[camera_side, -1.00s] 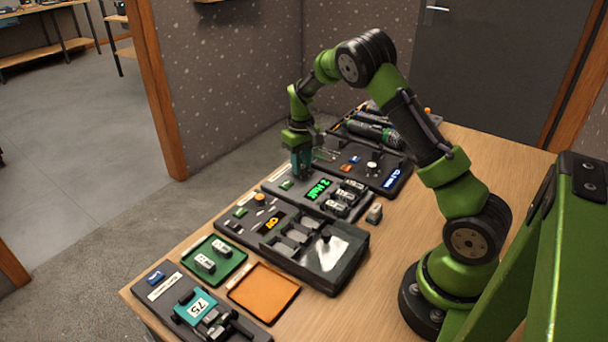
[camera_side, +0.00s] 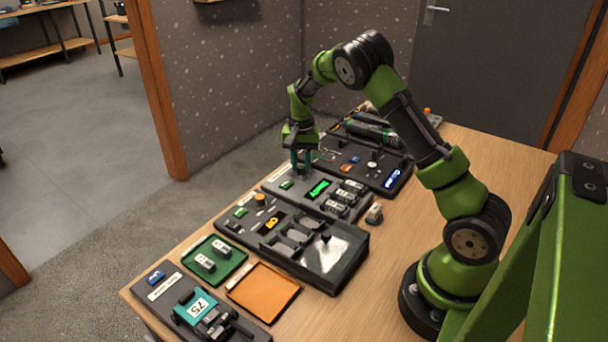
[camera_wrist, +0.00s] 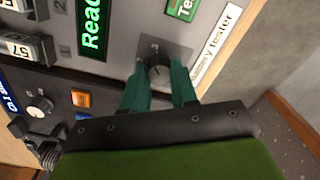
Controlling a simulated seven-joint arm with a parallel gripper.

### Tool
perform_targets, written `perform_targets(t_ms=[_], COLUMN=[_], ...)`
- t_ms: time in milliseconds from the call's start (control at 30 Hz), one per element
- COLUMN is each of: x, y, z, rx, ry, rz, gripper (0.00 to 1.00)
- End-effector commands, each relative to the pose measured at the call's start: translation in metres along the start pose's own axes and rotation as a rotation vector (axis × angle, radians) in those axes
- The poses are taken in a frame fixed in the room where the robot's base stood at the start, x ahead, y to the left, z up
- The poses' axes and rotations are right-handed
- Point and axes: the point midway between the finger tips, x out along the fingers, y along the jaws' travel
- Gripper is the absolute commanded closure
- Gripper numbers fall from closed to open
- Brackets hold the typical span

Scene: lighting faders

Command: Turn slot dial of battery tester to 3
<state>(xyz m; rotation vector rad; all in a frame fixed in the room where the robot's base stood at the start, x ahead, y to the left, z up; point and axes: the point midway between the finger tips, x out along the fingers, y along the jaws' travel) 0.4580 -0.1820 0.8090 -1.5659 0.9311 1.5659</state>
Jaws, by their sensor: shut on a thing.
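The battery tester (camera_side: 273,185) is a dark panel in the middle of the table with a green-lit display (camera_side: 319,189). In the wrist view the display (camera_wrist: 91,25) reads "Read…", cut off at the edge. The dark round slot dial (camera_wrist: 158,66) sits on a grey plate beside the "…ery tester" label. My gripper (camera_wrist: 160,80) has its two teal fingers pointing down at the dial, shut on it from both sides. In the side view my gripper (camera_side: 301,172) stands at the tester's far end and hides the dial. The dial's number marks are too small to read.
Another panel with a white knob (camera_wrist: 39,107) lies close behind. An orange tray (camera_side: 263,290) and green tray (camera_side: 238,268) stand in front.

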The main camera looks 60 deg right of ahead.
Motion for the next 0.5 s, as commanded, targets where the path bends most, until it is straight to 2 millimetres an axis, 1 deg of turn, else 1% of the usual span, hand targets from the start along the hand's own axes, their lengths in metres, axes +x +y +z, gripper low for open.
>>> perform_targets(t_ms=[200, 500], x=[-0.0012, -0.0014], y=[0.0000, -0.0003], z=[-0.0004, -0.0002], rx=[0.138, 0.237], ry=[0.001, 0.000], rz=[-0.001, -0.002], gripper=[1.00, 1.00])
